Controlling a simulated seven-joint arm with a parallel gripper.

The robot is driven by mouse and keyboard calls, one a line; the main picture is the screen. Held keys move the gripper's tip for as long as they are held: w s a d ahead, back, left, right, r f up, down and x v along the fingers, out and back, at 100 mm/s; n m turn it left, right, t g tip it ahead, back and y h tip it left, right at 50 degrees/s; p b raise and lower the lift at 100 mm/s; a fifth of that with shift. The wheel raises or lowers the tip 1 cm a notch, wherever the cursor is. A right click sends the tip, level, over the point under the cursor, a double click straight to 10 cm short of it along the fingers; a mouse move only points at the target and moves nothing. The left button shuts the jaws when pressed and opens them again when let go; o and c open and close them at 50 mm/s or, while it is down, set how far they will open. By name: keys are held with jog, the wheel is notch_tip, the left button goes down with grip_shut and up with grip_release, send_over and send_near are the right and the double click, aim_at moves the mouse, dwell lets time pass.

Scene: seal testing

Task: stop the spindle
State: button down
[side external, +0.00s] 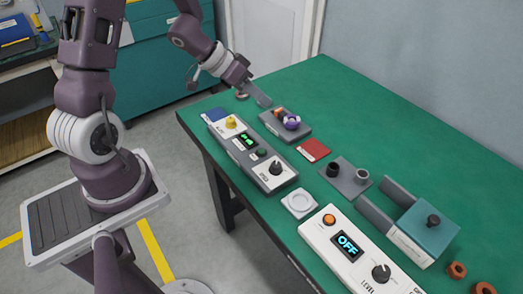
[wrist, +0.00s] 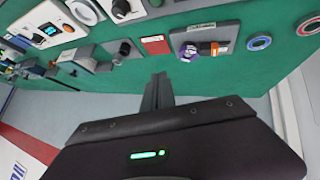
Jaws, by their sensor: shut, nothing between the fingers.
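My gripper (side external: 265,101) is shut and empty, above the far left part of the green table, beside a grey block (side external: 278,129) carrying a purple part (side external: 291,122) and an orange part. In the wrist view my shut fingers (wrist: 158,90) point toward the table, and the purple part (wrist: 187,51) shows ahead. I cannot tell which part is the spindle or whether anything turns.
A white box reading OFF (side external: 347,245) has an orange button and black knob.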

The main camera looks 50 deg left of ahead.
aim_at(258, 150)
jog(key=s+d+f+h, duration=0.1)
jog(key=s+d+f+g+h, duration=0.1)
jog(key=shift+s+f+h, duration=0.35)
jog(key=shift+h, duration=0.05)
jog(key=shift+f, duration=0.1)
jog(key=shift+f, duration=4.3)
jog(key=shift+f, duration=0.1)
jog(key=shift+f, duration=0.3)
jog(key=shift+f, duration=0.4)
jog(key=shift+r, duration=0.8)
